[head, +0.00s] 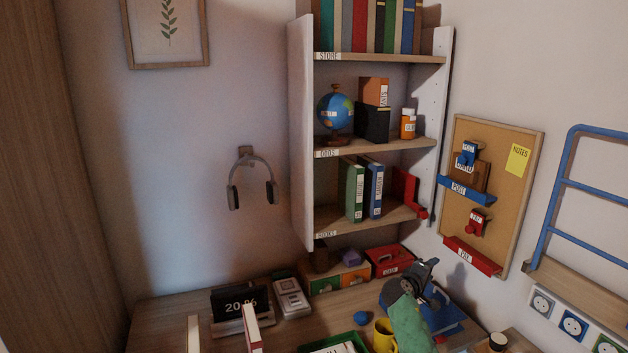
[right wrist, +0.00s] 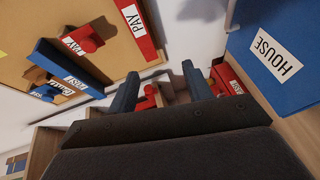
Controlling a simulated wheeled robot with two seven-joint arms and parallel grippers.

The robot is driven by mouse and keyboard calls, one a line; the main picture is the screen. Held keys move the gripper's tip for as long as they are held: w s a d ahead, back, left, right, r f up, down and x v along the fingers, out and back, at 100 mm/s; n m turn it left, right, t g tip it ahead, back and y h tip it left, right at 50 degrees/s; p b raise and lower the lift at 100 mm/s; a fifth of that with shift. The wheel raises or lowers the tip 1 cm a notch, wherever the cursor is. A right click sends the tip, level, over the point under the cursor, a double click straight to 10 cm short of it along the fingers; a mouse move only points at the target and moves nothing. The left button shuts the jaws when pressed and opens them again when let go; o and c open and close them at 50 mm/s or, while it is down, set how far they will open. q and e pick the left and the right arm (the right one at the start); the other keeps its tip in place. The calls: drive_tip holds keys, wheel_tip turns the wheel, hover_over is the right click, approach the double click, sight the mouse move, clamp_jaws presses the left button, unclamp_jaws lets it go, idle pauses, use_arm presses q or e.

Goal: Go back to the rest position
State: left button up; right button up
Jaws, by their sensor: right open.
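My right gripper (head: 429,268) is above the right part of the desk (head: 175,310), in front of the shelf's lower right side. In the right wrist view my right gripper (right wrist: 160,88) shows two dark blue fingers spread apart with nothing held between them. Red objects show behind the fingers there, at a distance I cannot tell. My left gripper is in neither view.
The shelf unit (head: 302,130) rises behind. A corkboard (head: 520,200) and blue rail (head: 550,205) are at right. A blue HOUSE surface (right wrist: 290,25) is close to the right gripper.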

drive_tip(key=s+a+f+m+g+y, duration=0.2)
drive_tip(key=s+a+f+y, duration=0.1)
drive_tip(key=s+f, duration=0.8)
drive_tip(key=s+a+f+m+g+y, duration=0.1)
drive_tip(key=s+a+f+g+y, duration=0.15)
drive_tip(key=s+f, duration=0.85)
drive_tip(key=s+a+r+m+g+y, duration=0.1)
drive_tip(key=s+a+y, duration=0.15)
drive_tip(key=s, duration=0.95)
drive_tip(key=s+a+r+m+g+y, duration=0.15)
drive_tip(key=s+a, duration=0.25)
drive_tip(key=s, duration=0.8)
drive_tip(key=s+a+r+g+y, duration=0.1)
drive_tip(key=s+a+y, duration=0.2)
drive_tip(key=s, duration=0.9)
drive_tip(key=s+a+f+g, duration=0.1)
drive_tip(key=s+f, duration=0.1)
drive_tip(key=f, duration=1.8)
drive_tip(key=s+a+f, duration=0.2)
drive_tip(key=s+f, duration=0.1)
drive_tip(key=f, duration=1.7)
drive_tip(key=shift+f+g, duration=0.35)
drive_tip(key=shift+g, duration=0.05)
drive_tip(key=shift+s, duration=0.1)
